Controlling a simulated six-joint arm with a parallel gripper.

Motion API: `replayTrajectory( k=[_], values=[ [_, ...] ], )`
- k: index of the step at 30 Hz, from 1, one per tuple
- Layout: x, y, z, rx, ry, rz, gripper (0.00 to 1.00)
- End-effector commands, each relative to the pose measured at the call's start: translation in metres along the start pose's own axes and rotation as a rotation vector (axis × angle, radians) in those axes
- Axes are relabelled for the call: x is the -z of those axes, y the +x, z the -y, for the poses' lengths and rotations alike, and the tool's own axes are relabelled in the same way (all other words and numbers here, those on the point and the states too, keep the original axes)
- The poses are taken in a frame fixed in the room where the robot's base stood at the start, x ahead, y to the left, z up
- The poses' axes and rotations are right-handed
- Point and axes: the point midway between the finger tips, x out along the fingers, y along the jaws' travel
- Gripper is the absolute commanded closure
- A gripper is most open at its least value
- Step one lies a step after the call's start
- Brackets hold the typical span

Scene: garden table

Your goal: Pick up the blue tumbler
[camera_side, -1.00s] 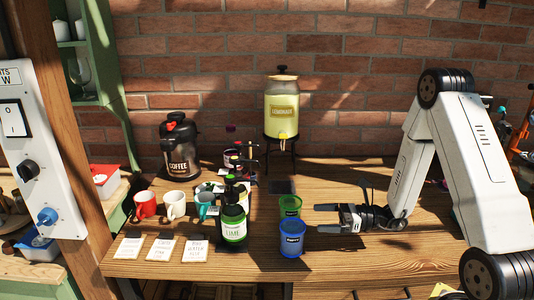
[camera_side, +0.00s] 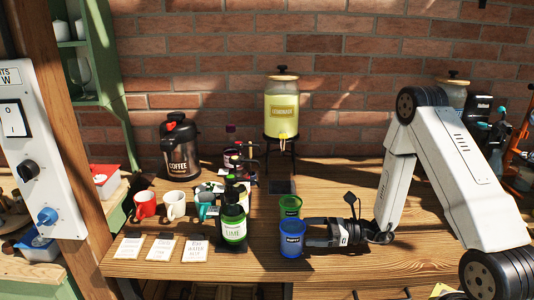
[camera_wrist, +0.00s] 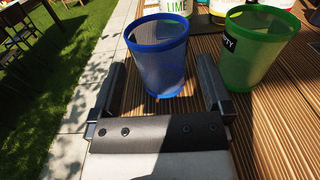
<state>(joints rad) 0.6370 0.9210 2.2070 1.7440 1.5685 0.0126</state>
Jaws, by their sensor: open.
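The blue tumbler (camera_side: 292,240) stands upright near the table's front edge, with a white label facing the side camera. In the wrist view the blue tumbler (camera_wrist: 160,62) stands ahead, between the lines of my two fingers. My gripper (camera_side: 308,232) is open and level, just right of the tumbler in the side view. In the wrist view my gripper (camera_wrist: 164,88) has one finger on each side of the tumbler's lower part, and nothing is clamped. Whether a finger touches the tumbler cannot be told.
A green tumbler (camera_side: 290,206) stands close behind the blue one, near my finger. A lime bottle (camera_side: 233,225) stands to the left. Mugs (camera_side: 175,205) and paper cards (camera_side: 165,248) lie further left. The table's front edge (camera_side: 330,268) is close.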

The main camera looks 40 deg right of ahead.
Motion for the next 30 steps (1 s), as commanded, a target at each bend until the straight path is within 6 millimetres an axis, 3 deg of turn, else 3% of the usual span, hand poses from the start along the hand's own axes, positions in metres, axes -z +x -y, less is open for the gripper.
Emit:
replayTrajectory(
  k=[11, 24, 30],
  values=[
    [0.001, 0.007, -0.001, -0.003, 0.001, 0.0, 0.0],
    [0.002, 0.047, -0.002, -0.004, 0.001, 0.0, 0.0],
    [0.002, 0.054, -0.002, -0.001, 0.001, 0.0, 0.0]
  ],
)
